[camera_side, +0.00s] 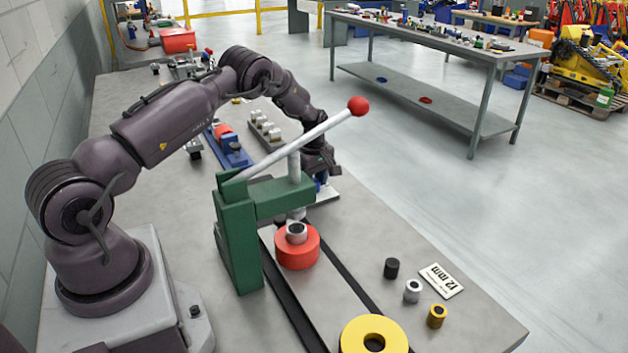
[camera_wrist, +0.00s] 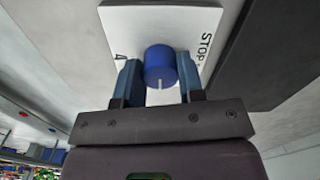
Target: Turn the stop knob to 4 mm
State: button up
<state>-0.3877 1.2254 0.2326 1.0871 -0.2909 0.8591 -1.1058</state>
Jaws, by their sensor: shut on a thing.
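The stop knob (camera_wrist: 160,66) is a blue round knob on a white plate (camera_wrist: 150,22) in the wrist view. A white pointer line on it faces the bottom of that picture, towards my palm. The plate reads "STOP" at the right and "4" at the left; the other marks are too small or hidden to read. My gripper (camera_wrist: 158,72) is shut on the knob, one blue-grey finger on each side. In the side view my gripper (camera_side: 320,165) is beyond the press, low over the plate (camera_side: 328,194), and mostly hides the knob.
A green press (camera_side: 238,235) with a red-tipped lever (camera_side: 358,106) stands in front of my gripper. A red ring (camera_side: 297,252) is under its ram, and a yellow ring (camera_side: 374,338) lies nearer.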

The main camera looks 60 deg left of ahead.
jog(key=m, duration=0.4)
jog(key=shift+m, duration=0.4)
jog(key=m, duration=0.4)
jog(key=shift+r, duration=0.1)
jog(key=m, duration=0.5)
jog(key=shift+m, duration=2)
jog(key=o, duration=0.9)
